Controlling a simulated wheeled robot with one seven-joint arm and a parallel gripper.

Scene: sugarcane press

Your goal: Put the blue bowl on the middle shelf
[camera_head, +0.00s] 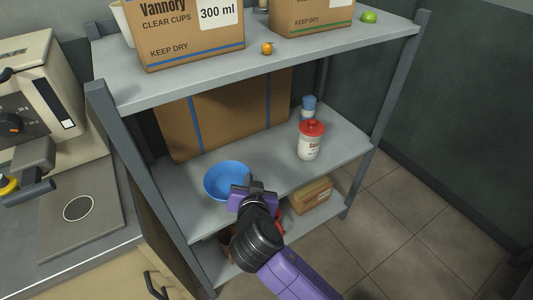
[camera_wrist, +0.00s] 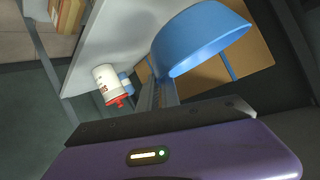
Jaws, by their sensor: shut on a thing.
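The blue bowl (camera_head: 222,180) is upright over the left front part of the middle shelf (camera_head: 278,168). I cannot tell whether its base touches the shelf. My gripper (camera_head: 243,190) is at the bowl's front right side, shut on its rim. In the wrist view the bowl (camera_wrist: 205,40) is at the top, beyond the gripper fingers (camera_wrist: 158,95), and looks upside down because that view is rolled. The fingertips are partly hidden in the head view.
The top shelf (camera_head: 200,80) is above. Shelf posts (camera_head: 150,180) flank the opening.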

